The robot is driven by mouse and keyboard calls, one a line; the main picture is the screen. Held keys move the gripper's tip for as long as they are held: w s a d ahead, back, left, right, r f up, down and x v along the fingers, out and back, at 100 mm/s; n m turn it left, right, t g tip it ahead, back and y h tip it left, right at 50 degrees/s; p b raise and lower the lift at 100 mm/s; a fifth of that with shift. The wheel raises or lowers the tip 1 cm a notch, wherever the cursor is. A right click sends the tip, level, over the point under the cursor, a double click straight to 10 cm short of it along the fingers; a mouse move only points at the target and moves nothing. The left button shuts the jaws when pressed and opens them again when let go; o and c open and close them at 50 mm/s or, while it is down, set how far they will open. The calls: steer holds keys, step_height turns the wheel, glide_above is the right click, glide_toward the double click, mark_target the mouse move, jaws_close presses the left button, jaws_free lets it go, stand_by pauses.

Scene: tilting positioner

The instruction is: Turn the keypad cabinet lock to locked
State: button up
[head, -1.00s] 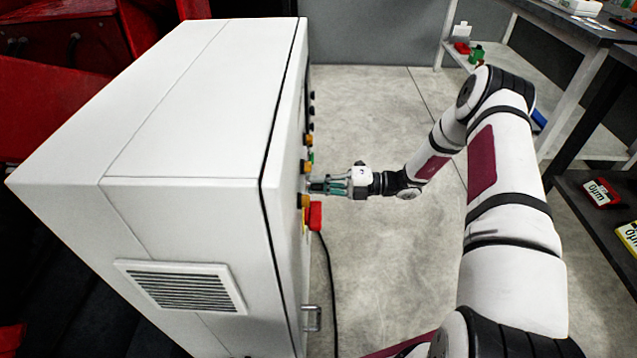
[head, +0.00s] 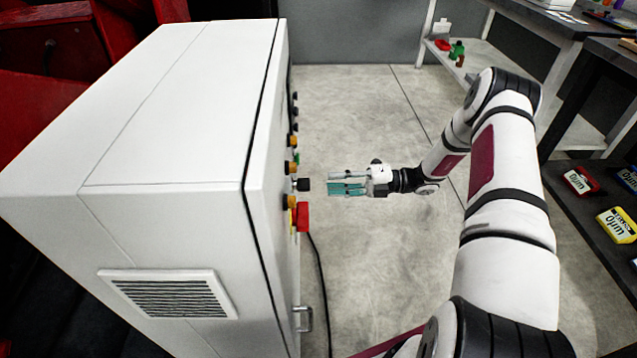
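The white control cabinet (head: 190,110) stands at the left, its front panel seen almost edge-on. A black knob (head: 303,184) sticks out from the panel, just above the red button. I cannot tell from this angle whether it is the keypad lock, or which way it is turned. No keypad face shows. My gripper (head: 334,184), with teal finger pads, is to the right of the knob, apart from it. The fingers look spread, with nothing between them.
A red button (head: 303,216) on a yellow base, several small buttons and a door handle (head: 303,319) jut from the panel. A black cable (head: 322,285) runs down to the floor. A dark shelf (head: 590,225) with boxes is at the right. Bare floor lies between.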

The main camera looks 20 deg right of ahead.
steer(key=shift+v, duration=1.55)
steer(key=shift+r, duration=0.1)
